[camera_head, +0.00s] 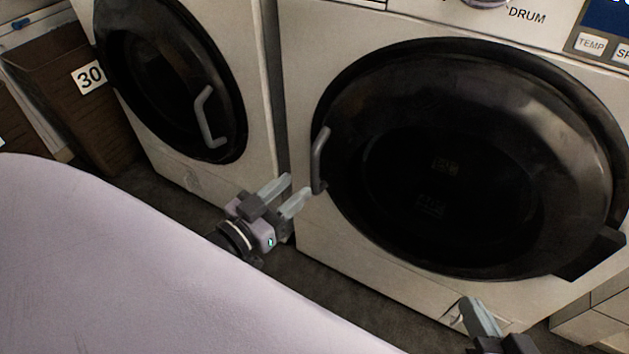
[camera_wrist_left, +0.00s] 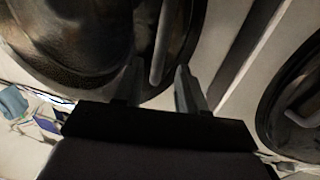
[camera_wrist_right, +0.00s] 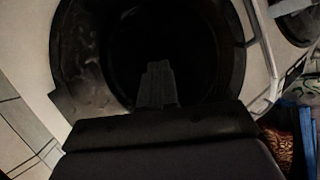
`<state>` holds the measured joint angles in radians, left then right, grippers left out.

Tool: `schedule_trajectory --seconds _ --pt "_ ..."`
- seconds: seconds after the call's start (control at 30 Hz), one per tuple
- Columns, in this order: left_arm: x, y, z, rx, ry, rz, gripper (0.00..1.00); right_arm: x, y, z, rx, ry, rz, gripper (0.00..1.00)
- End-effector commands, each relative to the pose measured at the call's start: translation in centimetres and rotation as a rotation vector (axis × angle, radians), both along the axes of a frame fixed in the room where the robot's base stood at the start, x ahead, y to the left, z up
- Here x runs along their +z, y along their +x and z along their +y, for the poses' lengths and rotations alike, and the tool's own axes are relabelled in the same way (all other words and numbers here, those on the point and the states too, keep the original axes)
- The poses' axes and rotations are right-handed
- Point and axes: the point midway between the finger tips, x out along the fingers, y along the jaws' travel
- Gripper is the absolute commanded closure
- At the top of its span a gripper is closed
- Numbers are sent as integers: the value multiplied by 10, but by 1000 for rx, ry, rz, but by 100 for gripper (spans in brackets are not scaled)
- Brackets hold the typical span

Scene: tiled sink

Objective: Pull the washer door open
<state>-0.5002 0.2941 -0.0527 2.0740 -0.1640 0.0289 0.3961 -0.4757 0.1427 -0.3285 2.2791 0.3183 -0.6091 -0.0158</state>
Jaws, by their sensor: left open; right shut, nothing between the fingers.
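The large washer (camera_head: 312,235) has a round black door (camera_head: 570,150) that appears closed. Its grey bar handle (camera_head: 318,165) is on the door's left edge. My left gripper (camera_head: 297,187) is open just left of the handle's lower end. In the left wrist view the handle (camera_wrist_left: 160,45) shows between and beyond the open fingers (camera_wrist_left: 160,82); whether they touch it I cannot tell. My right gripper (camera_head: 482,318) is shut and empty low in front of the washer, below the door. In the right wrist view its closed fingers (camera_wrist_right: 157,85) point at the dark door (camera_wrist_right: 82,55).
A second washer (camera_head: 257,100) with a closed black door (camera_head: 140,75) and grey handle (camera_head: 203,120) stands to the left, separated by a narrow gap. A brown bin-like box (camera_head: 75,110) marked 30 is further left. Dark floor (camera_head: 340,300) lies between me and the washers.

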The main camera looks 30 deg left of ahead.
Motion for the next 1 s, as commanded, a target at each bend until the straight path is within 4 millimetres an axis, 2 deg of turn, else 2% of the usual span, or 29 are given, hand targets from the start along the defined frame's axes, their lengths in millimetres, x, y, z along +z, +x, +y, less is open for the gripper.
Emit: schedule_trajectory --seconds 0.27,0.6,1.0 --pt "0 25 -5 -1 0 -4 60 -2 1 4 9 23 -6 100" --pt "0 61 -12 -1 1 -3 60 -4 -1 -5 -7 -23 -58 100" --pt "0 69 -14 -1 0 1 60 -3 0 -7 -11 -33 -70 100"
